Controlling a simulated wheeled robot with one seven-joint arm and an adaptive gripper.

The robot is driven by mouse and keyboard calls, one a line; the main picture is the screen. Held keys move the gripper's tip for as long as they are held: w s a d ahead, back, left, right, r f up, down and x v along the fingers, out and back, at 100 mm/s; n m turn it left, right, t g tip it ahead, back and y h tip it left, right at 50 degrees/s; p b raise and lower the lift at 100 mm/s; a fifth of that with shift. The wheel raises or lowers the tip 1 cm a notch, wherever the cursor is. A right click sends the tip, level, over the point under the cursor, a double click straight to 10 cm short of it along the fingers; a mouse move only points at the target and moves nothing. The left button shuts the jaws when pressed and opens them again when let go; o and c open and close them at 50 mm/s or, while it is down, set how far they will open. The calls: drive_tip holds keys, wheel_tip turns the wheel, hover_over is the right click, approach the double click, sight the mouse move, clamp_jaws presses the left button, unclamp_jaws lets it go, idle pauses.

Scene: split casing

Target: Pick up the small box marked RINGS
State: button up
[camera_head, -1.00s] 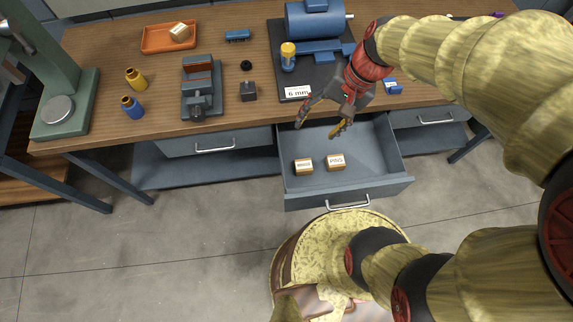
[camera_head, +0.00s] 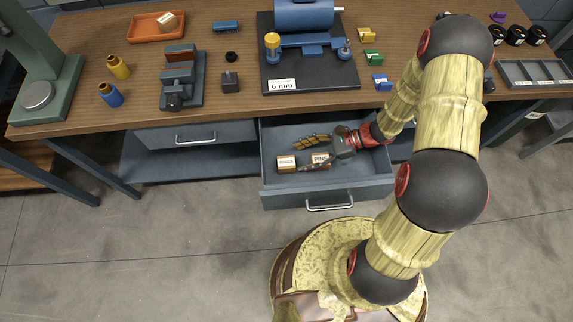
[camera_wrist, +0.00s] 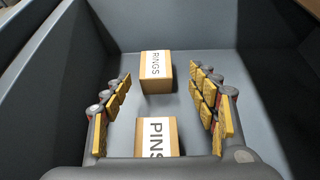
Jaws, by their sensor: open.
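The small box marked RINGS (camera_wrist: 156,72) lies on the drawer floor in the wrist view, ahead of my fingertips and roughly centred between them. In the head view the RINGS box (camera_head: 286,163) is at the left of the open drawer. A second box marked PINS (camera_wrist: 157,137) sits nearer the palm, between my fingers; it is partly hidden behind a finger in the head view (camera_head: 320,160). My gripper (camera_head: 307,154) is open inside the drawer, pointing left. In the wrist view my gripper's fingers (camera_wrist: 163,85) are spread, with neither box gripped.
The open drawer (camera_head: 330,192) has walls close around my gripper. The workbench (camera_head: 140,40) edge is just behind it. On top are a vise (camera_head: 181,85), a blue machine (camera_head: 304,20), bottles and an orange tray (camera_head: 154,27).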

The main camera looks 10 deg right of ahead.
sight(289, 162)
drive_tip(key=b+x, duration=0.1)
drive_tip(key=x, duration=0.1)
drive_tip(key=b+x, duration=0.1)
drive_tip(key=x, duration=0.4)
drive_tip(key=shift+s+r+b, duration=0.2)
drive_tip(key=shift+s+b, duration=0.1)
drive_tip(key=shift+b, duration=0.1)
drive_tip(key=shift+c, duration=0.7)
drive_tip(key=c, duration=1.3)
